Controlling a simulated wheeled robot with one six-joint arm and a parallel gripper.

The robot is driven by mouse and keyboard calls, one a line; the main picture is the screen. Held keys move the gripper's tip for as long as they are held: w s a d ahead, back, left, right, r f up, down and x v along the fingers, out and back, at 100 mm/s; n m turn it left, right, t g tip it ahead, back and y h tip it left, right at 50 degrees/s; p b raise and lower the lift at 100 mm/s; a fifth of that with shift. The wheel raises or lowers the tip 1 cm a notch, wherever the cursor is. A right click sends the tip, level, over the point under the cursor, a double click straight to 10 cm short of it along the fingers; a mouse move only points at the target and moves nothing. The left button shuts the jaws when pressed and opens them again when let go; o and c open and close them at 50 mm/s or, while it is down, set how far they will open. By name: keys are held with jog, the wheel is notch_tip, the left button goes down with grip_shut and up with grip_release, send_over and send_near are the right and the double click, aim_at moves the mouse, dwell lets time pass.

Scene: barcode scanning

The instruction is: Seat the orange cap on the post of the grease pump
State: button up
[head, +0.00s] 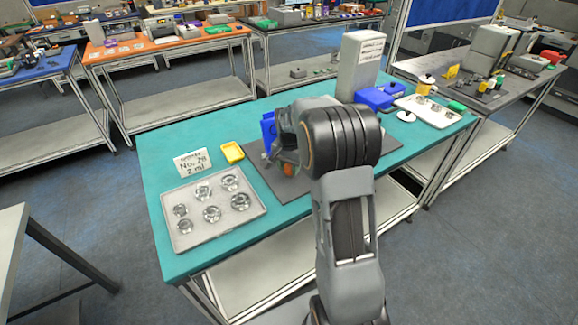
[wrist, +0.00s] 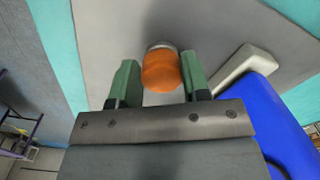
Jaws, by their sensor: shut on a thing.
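The orange cap (wrist: 160,74) sits between the two green fingers of my gripper (wrist: 159,80) in the wrist view, and the gripper is shut on it. A grey metallic rim (wrist: 160,46) shows just beyond the cap; I cannot tell whether it is part of the cap or the post. In the head view a small orange patch, likely the cap (head: 288,169), shows low beside my arm over the grey mat. A blue body with a pale arm (wrist: 240,112), perhaps the grease pump, is close to the right of the gripper. My arm hides most of this area in the head view.
The teal table (head: 160,160) carries a grey mat (head: 262,178). A tray (head: 188,232) of several round clear pieces, a sign (head: 192,163) and a yellow dish (head: 232,152) are at left. A tall grey box (head: 360,62), blue box (head: 376,98) and white tray (head: 427,113) stand behind.

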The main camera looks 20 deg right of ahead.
jog(key=shift+f, duration=0.3)
jog(key=o, duration=1)
jog(key=o, duration=0.3)
notch_tip(320, 180, up, 8)
jog(key=p, duration=0.5)
jog(key=shift+f, duration=0.2)
dwell(0.3)
